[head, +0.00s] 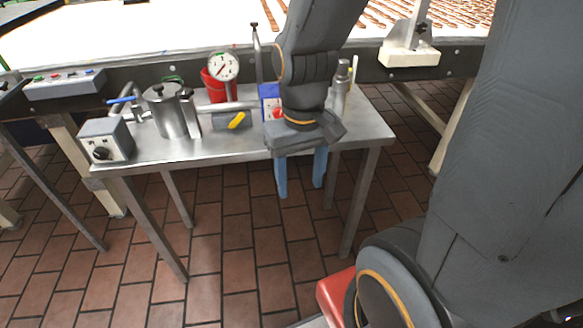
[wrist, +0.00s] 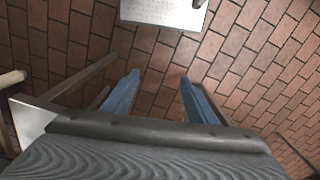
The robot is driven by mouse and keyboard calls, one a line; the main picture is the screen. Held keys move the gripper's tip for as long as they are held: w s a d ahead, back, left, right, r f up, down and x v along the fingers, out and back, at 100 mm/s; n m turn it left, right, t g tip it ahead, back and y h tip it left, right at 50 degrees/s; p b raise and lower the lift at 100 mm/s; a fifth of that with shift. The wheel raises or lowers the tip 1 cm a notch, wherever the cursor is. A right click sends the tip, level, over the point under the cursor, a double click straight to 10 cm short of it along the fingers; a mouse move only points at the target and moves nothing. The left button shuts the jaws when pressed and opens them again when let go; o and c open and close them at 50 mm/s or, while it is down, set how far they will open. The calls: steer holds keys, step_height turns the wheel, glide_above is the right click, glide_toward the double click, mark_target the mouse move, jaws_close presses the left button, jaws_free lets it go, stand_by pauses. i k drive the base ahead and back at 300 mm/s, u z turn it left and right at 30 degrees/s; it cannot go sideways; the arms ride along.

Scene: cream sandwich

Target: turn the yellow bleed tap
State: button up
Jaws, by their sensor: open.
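The yellow bleed tap (head: 237,121) is a small yellow lever on a grey block below a horizontal metal pipe, near the front middle of the steel table (head: 166,157). It lies at a slant. My gripper (head: 300,188) points down in front of the table's front edge, to the right of the tap and apart from it. Its two blue fingers are spread with nothing between them. They also show in the wrist view (wrist: 159,78), over brick floor. The tap is not visible in the wrist view.
A dial gauge (head: 223,67), a metal canister (head: 172,110), a blue-handled valve (head: 122,100) and a grey box with a black knob (head: 106,141) stand on the table left of my gripper. A metal cylinder (head: 341,88) stands behind my arm.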

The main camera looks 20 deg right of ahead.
mark_target(233, 123)
steer(key=u, duration=1.95)
steer(key=k, duration=0.95)
steer(key=z, duration=1.8)
steer(key=i, duration=0.5)
steer(key=u, duration=0.1)
